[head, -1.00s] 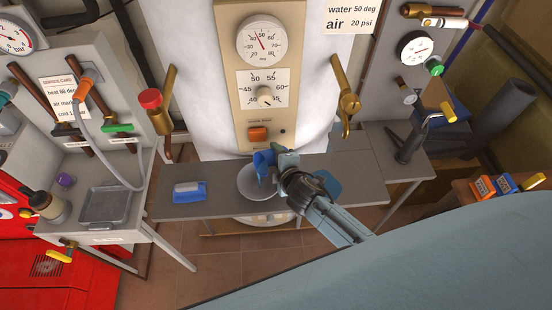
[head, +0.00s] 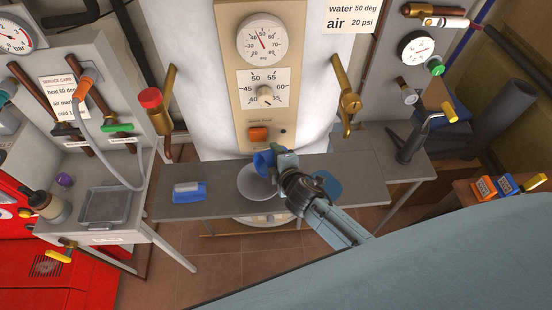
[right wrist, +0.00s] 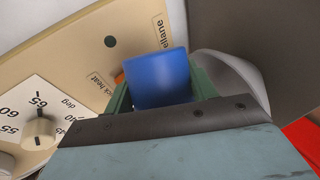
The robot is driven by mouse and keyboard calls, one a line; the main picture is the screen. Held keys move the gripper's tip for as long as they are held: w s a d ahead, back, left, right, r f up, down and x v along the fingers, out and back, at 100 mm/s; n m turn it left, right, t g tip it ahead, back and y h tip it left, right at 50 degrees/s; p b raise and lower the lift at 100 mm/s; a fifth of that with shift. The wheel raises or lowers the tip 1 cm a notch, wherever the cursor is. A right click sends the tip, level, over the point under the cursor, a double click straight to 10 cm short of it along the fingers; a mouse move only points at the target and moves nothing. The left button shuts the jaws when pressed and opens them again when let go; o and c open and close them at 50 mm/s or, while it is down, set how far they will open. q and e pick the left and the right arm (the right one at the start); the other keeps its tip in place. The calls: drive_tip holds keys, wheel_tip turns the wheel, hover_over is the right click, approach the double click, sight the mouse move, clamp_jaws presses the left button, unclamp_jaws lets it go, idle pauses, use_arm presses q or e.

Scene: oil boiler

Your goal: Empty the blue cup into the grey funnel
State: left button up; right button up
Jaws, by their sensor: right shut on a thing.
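My right gripper (head: 272,160) is shut on the blue cup (head: 263,160) at the middle of the bench. The cup is tilted, with its mouth toward the left, above the grey funnel (head: 252,186). The funnel is a wide pale bowl in front of the boiler; the cup and gripper hide part of its rim. In the right wrist view the blue cup (right wrist: 158,78) sits between the green fingers, and a pale curved part of the funnel (right wrist: 240,75) shows beside it. The cup's inside is too small to make out. My left gripper is not in view.
The grey bench (head: 215,207) holds a blue-and-white block (head: 188,192) left of the funnel and a flat blue item (head: 328,184) right of it. The boiler panel (head: 262,75) rises close behind. A dark oil can (head: 412,142) stands at right. The bench's front left is clear.

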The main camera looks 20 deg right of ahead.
drive_tip(key=shift+a+f+n+t+h+b, duration=0.15)
drive_tip(key=shift+n+h+b, duration=0.25)
drive_tip(key=shift+b, duration=0.3)
drive_tip(key=shift+a+f+n+t+h+b, duration=0.15)
drive_tip(key=shift+n+h+b, duration=0.2)
drive_tip(key=shift+b, duration=0.35)
idle(2.0)
drive_tip(key=shift+r, duration=0.1)
